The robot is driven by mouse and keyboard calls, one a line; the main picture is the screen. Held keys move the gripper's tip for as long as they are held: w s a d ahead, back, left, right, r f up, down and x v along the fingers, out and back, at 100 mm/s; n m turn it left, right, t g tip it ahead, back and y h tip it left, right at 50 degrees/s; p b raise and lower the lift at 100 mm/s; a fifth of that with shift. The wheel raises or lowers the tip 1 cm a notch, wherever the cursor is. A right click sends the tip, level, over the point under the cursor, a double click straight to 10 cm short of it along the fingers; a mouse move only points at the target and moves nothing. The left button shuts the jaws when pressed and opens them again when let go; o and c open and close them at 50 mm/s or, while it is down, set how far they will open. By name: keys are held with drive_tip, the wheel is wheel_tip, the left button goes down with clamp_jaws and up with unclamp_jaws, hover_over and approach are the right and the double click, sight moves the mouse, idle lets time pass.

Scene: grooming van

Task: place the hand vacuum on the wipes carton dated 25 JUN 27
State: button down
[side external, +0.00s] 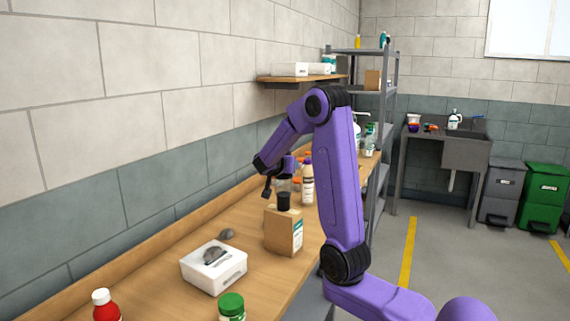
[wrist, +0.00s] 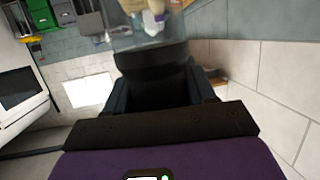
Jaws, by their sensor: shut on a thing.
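My gripper (side external: 272,188) is shut on a dark object with a clear section, which I take to be the hand vacuum (side external: 284,201). In the wrist view the vacuum's black body (wrist: 155,82) sits between the fingers, with its clear part beyond. In the side view its dark end is at the top of a brown carton (side external: 283,232); I cannot tell whether they touch. The carton stands upright with a pale label on its right side. A white carton (side external: 200,276) with a dark grey shape on top is nearer the camera. No date is readable on either carton.
A grey spoon-like item (side external: 227,234) lies behind the white carton. A red bottle (side external: 106,307) and a green-lidded jar (side external: 231,307) stand in front. A cream bottle (side external: 307,184) stands behind the brown carton. Bare bench (side external: 150,270) lies left of the white carton.

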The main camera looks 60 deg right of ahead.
drive_tip(key=shift+c, duration=1.9)
unclamp_jaws()
drive_tip(key=shift+a+r, duration=0.15)
drive_tip(key=shift+r, duration=0.05)
drive_tip(key=v, duration=1.1)
drive_tip(key=shift+a, duration=0.35)
